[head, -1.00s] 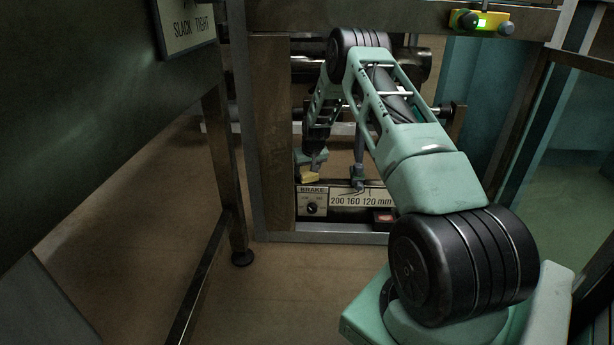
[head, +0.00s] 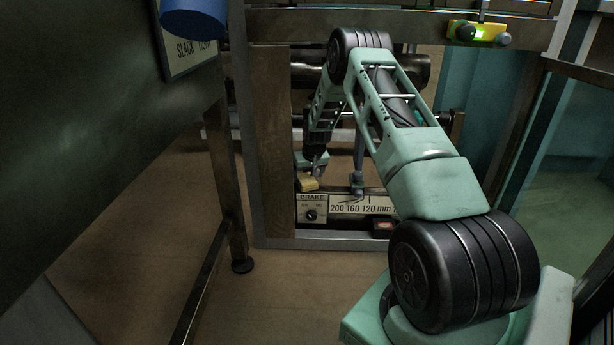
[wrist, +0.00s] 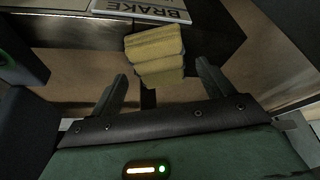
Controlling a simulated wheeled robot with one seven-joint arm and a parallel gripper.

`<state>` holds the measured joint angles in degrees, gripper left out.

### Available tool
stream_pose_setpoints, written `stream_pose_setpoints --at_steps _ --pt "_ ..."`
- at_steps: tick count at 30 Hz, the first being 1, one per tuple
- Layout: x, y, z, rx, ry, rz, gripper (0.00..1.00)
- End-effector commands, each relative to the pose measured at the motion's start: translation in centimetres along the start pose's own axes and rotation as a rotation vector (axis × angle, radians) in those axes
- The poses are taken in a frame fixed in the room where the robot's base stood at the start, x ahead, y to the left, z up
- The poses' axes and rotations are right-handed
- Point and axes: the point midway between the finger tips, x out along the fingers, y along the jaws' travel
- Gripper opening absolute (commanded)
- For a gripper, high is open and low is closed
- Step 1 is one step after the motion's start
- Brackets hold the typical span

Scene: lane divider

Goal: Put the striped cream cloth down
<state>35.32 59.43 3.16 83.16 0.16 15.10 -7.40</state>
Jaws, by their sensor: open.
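The striped cream cloth (wrist: 154,52) is a small folded block, dull yellow in this light, with darker bands. In the head view the cloth (head: 308,185) sits just above the BRAKE panel, at the left end of the low ledge. My gripper (wrist: 161,72) is open in the wrist view, one finger on each side of the cloth's near end. Gaps show between the cloth and both fingers. In the head view my gripper (head: 314,168) points down at the cloth, its fingers small and dark. What the cloth's underside rests on is hard to see.
The BRAKE panel (head: 312,212) with a knob and a plate marked 200 160 120 mm (head: 362,207) lie below. A grey upright post (head: 358,170) stands right of the cloth. A wooden upright (head: 273,140) stands at left. The floor in front is clear.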

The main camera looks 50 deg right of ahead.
Motion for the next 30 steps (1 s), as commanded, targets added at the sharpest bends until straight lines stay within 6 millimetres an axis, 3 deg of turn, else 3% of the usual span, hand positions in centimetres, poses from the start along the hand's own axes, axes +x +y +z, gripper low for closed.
stream_pose_setpoints --at_steps 1,3,12,18,30 --pt "-1.8 0.0 -0.3 0.0 0.001 0.0 0.8" --pt "-3.4 0.0 -0.3 0.0 0.001 0.0 0.8" --pt "-8.7 0.0 -0.2 0.001 0.001 0.0 0.8" --pt "-9.9 0.0 -0.1 0.001 0.001 0.0 0.8" --pt "-9.9 0.0 0.0 0.0 0.001 0.0 0.8"
